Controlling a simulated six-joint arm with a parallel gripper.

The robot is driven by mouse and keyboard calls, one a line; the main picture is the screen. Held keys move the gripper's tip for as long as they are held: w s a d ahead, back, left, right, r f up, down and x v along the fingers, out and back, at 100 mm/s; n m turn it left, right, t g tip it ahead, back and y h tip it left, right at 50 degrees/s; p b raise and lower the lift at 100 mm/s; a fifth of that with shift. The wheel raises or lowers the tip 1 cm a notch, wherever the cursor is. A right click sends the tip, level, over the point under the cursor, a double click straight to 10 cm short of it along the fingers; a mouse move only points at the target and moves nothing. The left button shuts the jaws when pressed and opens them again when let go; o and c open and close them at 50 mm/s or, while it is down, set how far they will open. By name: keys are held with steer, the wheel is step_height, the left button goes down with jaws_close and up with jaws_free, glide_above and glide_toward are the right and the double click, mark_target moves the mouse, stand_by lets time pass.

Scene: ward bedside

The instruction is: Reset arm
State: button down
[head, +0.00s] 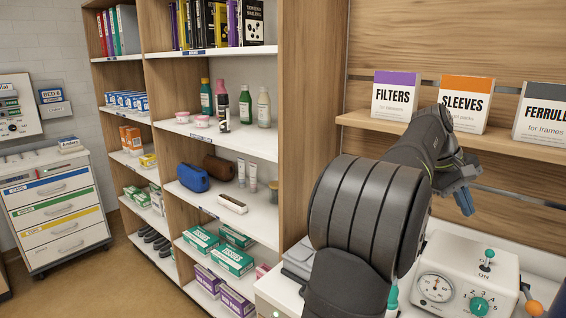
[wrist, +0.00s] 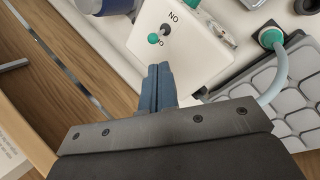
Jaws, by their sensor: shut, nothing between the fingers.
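My arm reaches from the bottom centre toward the right in the head view. My gripper (head: 465,203) hangs in the air above the back of a white control box (head: 455,262), below the shelf of boxes. Its blue fingers are pressed together with nothing between them. In the wrist view the gripper (wrist: 160,68) points at a white panel (wrist: 188,60) with a green-tipped toggle switch (wrist: 154,38). The fingertips appear just below the toggle; I cannot tell whether they touch the panel.
The white box carries a gauge (head: 436,288), a green dial (head: 478,307) and a green-tipped toggle (head: 489,254). A shelf with a FILTERS box (head: 396,96) is above.

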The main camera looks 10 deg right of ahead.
steer(key=x, duration=0.6)
steer(key=s+x, duration=0.1)
steer(key=x, duration=0.2)
steer(key=shift+a, duration=0.25)
steer(key=shift+s+d+f, duration=0.1)
steer(key=shift+d+f, duration=0.1)
steer(key=shift+d, duration=0.1)
steer(key=shift+s+a+h, duration=0.1)
steer(key=shift+s+h, duration=0.2)
steer(key=shift+s+f+m+t+h, duration=0.3)
steer(key=shift+f+m+h, duration=0.1)
steer(key=shift+f+h, duration=0.1)
steer(key=shift+s+f+t+h, duration=0.25)
steer(key=shift+f+t+h, duration=0.05)
steer(key=shift+h, duration=0.2)
steer(key=shift+s+a+f+m+t+h, duration=0.15)
steer(key=shift+s+a+f+t+h, duration=0.1)
steer(key=shift+a+f+t, duration=0.15)
steer(key=shift+s+a+f+m+t+h, duration=0.15)
steer(key=shift+a+f+t+h, duration=0.15)
steer(key=shift+f+t, duration=0.15)
steer(key=s+a+r+m, duration=0.2)
steer(key=a+r, duration=0.5)
steer(key=a, duration=0.2)
steer(key=shift+s+m+y, duration=0.4)
steer(key=shift+y, duration=0.05)
